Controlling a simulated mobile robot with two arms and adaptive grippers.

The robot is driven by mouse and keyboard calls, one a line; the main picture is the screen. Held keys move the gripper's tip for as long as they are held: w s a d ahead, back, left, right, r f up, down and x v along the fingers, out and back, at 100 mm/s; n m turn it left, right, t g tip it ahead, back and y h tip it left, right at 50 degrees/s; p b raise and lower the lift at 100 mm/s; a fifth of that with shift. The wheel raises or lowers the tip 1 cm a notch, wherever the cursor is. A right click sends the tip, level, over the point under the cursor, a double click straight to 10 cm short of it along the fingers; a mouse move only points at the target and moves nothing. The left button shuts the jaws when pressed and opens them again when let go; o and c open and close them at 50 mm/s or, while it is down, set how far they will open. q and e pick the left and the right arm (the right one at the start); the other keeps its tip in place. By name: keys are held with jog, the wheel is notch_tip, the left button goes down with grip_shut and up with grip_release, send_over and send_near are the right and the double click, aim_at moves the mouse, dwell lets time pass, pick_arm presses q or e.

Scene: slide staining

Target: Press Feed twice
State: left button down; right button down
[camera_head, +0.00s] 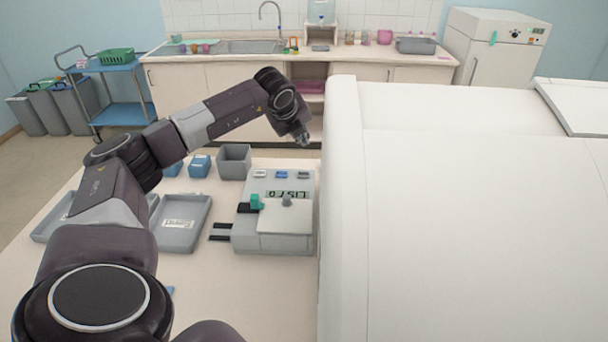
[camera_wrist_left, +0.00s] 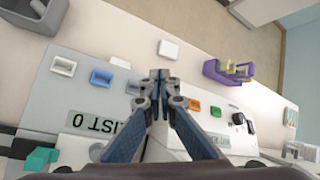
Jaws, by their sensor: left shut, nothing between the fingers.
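A grey bench machine (camera_head: 262,238) stands on the table in the head view. Its display (camera_head: 289,194) appears upside down and seems to read "LIST 0". White (camera_head: 260,174), blue (camera_head: 282,175) and grey (camera_head: 303,175) keys sit along its far edge. The wrist view shows these white (camera_wrist_left: 62,67), blue (camera_wrist_left: 101,77) and grey (camera_wrist_left: 137,87) keys, plus orange (camera_wrist_left: 194,105) and green (camera_wrist_left: 215,111) keys farther right. I cannot read which is Feed. My left gripper (camera_head: 304,139) is shut and empty, seen beyond the machine's key row; its fingers (camera_wrist_left: 160,88) appear between the grey and orange keys. My right gripper is not in view.
A large white casing (camera_head: 470,230) fills the right of the head view, hiding what lies behind. Grey trays (camera_head: 183,240) and a grey bin (camera_head: 234,163) stand left of the machine. A purple holder (camera_wrist_left: 222,72) is in the wrist view.

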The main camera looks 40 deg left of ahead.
pick_arm(q)
jog(key=b, duration=0.3)
send_over(303, 174)
notch_tip(303, 174, down, 7)
jog(key=shift+f, duration=0.1)
jog(key=shift+f+b, duration=0.75)
jog(key=shift+b, duration=0.15)
dwell(0.6)
jog(key=shift+f+b, duration=0.4)
jog(key=shift+b, duration=0.25)
jog(key=shift+s+f+b, duration=0.1)
jog(key=shift+f+b, duration=0.25)
jog(key=shift+b, duration=0.15)
dwell(0.4)
jog(key=shift+r, duration=0.1)
dwell(0.3)
jog(key=shift+r, duration=0.65)
